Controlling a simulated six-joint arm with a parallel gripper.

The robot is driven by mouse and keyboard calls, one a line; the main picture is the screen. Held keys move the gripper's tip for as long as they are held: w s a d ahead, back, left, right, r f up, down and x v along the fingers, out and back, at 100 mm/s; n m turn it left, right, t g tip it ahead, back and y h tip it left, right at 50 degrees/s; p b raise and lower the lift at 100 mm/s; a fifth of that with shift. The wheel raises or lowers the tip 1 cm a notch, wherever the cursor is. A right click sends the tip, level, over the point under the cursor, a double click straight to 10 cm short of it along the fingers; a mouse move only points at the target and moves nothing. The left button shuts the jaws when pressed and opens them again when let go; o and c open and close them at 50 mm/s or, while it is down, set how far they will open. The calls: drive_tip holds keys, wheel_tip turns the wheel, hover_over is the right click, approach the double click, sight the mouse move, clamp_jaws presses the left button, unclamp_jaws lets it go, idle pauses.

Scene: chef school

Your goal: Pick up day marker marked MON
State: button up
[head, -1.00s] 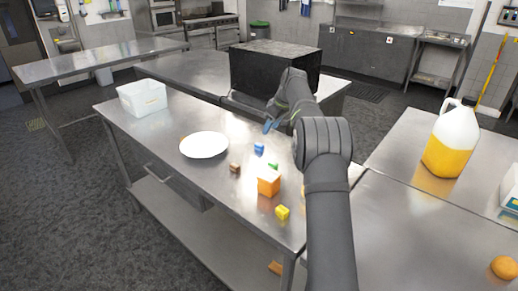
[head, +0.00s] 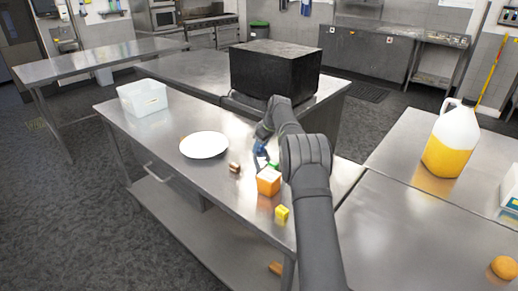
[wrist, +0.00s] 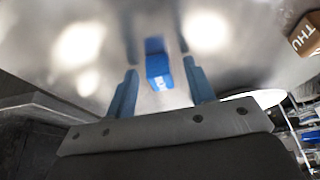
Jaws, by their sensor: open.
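A small blue block (wrist: 158,66) shows in the wrist view with white letters on its near face, too blurred to read surely. It is between the fingertips of my gripper (wrist: 160,72), with a gap on both sides. My gripper is open and empty. In the head view, my gripper (head: 261,151) is low over the steel table (head: 180,130) and mostly hides the blue block. A brown block (wrist: 305,35) lettered THU is at the upper right of the wrist view; it also shows in the head view (head: 235,168).
Close by are a green block (head: 273,166), an orange cube (head: 268,182) and a yellow block (head: 282,213). A white plate (head: 204,145) and a white bin (head: 143,98) are to the left. A black box (head: 275,70) stands behind. A jug (head: 452,140) is on the right table.

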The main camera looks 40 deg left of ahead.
drive_tip(key=c, duration=1.1)
drive_tip(key=shift+o, duration=0.2)
drive_tip(key=shift+r, duration=0.1)
